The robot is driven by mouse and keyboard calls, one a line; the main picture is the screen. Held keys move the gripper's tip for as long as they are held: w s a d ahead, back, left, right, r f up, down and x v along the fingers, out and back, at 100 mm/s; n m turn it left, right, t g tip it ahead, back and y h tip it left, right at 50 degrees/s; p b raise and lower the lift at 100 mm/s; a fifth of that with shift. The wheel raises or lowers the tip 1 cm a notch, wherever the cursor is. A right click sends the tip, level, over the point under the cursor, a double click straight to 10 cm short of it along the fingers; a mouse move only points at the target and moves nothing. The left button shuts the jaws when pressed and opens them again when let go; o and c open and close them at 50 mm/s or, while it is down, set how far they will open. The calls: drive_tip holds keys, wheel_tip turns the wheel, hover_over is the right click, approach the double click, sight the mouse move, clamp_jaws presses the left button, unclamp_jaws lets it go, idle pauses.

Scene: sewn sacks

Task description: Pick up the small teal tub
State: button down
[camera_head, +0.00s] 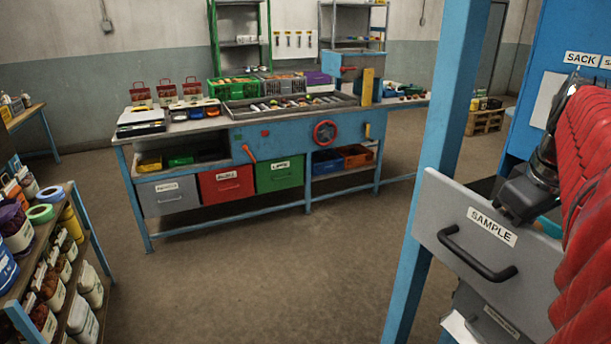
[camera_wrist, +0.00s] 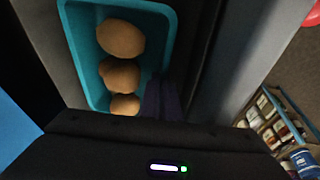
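The small teal tub (camera_wrist: 72,50) lies inside an open grey drawer marked SAMPLE (camera_head: 455,215). In the wrist view it holds three round brown things (camera_wrist: 120,75). In the head view only a bit of the teal tub (camera_head: 548,226) shows behind the drawer front. My gripper (camera_wrist: 162,98) is down at the tub's right wall, its dark fingers close together there. In the head view my dark gripper (camera_head: 520,200) is just behind the drawer front. Shadow hides whether the fingers are closed on the wall.
A blue post (camera_head: 435,150) stands just left of the drawer. A black handle (camera_head: 475,258) juts from the drawer front. A shelf of jars and tubs (camera_head: 45,265) stands at the left. A blue workbench (camera_head: 290,130) stands across the room, with open floor between.

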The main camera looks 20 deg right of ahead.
drive_tip(key=shift+r, duration=0.15)
idle(0.4)
wheel_tip(320, 180, up, 10)
idle(0.7)
idle(0.5)
